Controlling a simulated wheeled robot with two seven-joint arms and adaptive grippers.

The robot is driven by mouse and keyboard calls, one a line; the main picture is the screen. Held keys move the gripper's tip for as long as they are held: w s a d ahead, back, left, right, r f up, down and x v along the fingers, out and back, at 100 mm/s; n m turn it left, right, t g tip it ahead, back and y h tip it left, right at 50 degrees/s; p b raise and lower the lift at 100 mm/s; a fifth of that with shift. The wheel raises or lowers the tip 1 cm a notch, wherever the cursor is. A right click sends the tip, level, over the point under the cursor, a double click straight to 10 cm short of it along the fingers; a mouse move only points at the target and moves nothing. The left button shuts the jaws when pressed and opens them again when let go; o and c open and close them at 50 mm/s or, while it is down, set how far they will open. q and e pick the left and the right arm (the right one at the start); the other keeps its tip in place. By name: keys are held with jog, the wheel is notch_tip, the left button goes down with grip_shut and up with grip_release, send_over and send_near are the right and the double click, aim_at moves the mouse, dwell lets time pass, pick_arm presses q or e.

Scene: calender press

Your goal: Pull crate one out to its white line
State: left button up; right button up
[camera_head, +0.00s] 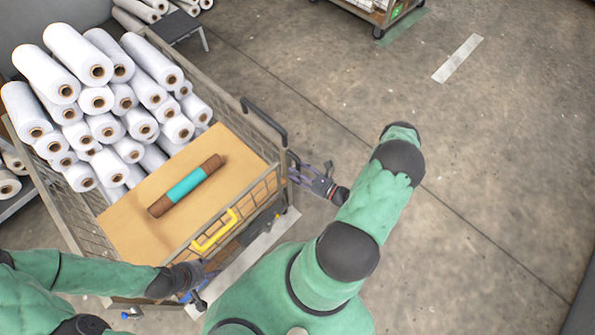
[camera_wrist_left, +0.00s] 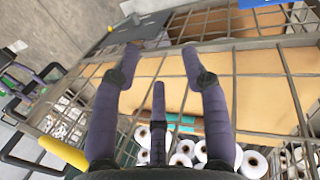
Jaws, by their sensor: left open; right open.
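A wire-mesh crate (camera_head: 232,98) on wheels stands at the left in the head view, loaded with white rolls. It has a yellow handle (camera_head: 214,231) on its near side and a black handle (camera_head: 264,119) at its right corner. Which number it bears cannot be read. A white line (camera_head: 250,262) lies on the floor along the crate's near side. My left gripper (camera_head: 200,280) is open at the near side, below the yellow handle; its open fingers (camera_wrist_left: 160,62) are against or close to the mesh in the left wrist view. My right gripper (camera_head: 304,176) is open beside the crate's right corner.
A brown and teal roll (camera_head: 187,186) lies on cardboard (camera_head: 133,228) in the crate. Another loaded cart (camera_head: 379,14) stands at the far top, by a green floor line (camera_head: 404,27). A second white strip (camera_head: 458,58) lies farther right. The floor at right is clear.

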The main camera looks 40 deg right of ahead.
jog(key=shift+s, duration=0.1)
jog(key=v, duration=1.1)
jog(key=shift+s+d, duration=0.2)
jog(key=shift+s, duration=0.2)
